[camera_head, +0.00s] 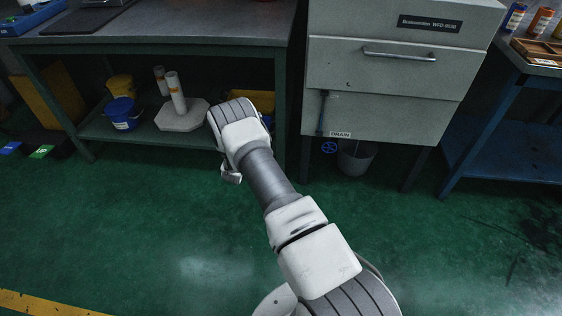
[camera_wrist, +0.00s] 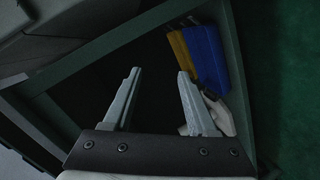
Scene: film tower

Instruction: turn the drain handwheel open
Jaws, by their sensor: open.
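The drain handwheel (camera_head: 329,147) is a small blue wheel low on the front of the grey cabinet, just below the white DRAIN label (camera_head: 340,134). It looks apart from my arm, to the right of it in the head view. My gripper (camera_wrist: 158,75) shows in the wrist view with its two fingers spread and nothing between them. In the head view the fingers are hidden behind my arm, which reaches toward the left bench. The handwheel does not show in the wrist view.
A grey bucket (camera_head: 356,157) stands under the cabinet (camera_head: 385,77), close to the handwheel. The left bench (camera_head: 165,40) has a lower shelf with a blue tub (camera_head: 122,113) and white cylinders. A blue bench (camera_head: 510,135) stands at right. Green floor in front is clear.

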